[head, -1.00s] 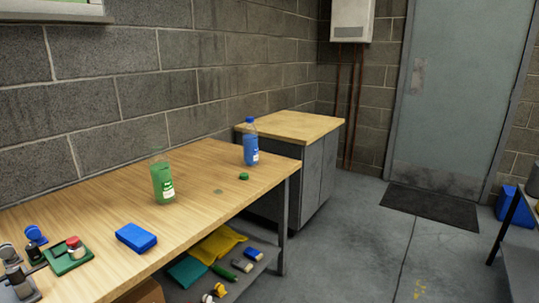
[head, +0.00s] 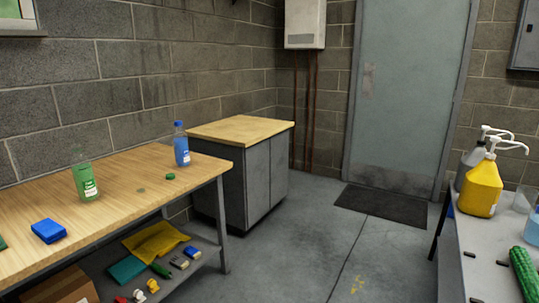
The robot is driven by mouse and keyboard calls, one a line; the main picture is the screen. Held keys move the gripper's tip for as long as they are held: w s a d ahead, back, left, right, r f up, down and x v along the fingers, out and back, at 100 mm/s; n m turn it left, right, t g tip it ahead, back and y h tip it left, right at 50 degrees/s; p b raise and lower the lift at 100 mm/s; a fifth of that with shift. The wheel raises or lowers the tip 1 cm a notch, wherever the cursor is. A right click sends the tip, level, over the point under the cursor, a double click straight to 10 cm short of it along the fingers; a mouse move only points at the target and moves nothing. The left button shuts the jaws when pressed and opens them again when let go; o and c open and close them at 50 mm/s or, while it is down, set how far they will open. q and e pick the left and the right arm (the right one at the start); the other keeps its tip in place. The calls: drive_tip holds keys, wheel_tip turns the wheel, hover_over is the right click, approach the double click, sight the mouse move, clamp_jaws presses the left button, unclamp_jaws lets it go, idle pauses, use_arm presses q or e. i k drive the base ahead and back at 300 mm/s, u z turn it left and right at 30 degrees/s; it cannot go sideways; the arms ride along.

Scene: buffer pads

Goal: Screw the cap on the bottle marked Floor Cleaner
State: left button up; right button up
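A green bottle (head: 86,181) with a white label stands upright on the wooden workbench at the left; no cap shows on its top. A blue bottle (head: 181,148) with a blue cap stands upright near the bench's far end. A loose green cap (head: 170,177) lies on the bench just in front of the blue bottle, apart from both bottles. The label writing is too small to read, so I cannot tell which bottle is marked Floor Cleaner. Neither of my grippers is in view.
The workbench (head: 130,200) holds a blue block (head: 48,231). Its lower shelf carries a yellow cloth (head: 155,242) and small items. A cabinet (head: 255,165) stands beyond. At the right, a grey table (head: 480,262) holds a yellow pump bottle (head: 482,187). Open floor lies between.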

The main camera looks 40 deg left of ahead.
sight(82, 170)
drive_tip(key=z, duration=0.15)
drive_tip(key=i, duration=2.05)
drive_tip(key=u, duration=2.4)
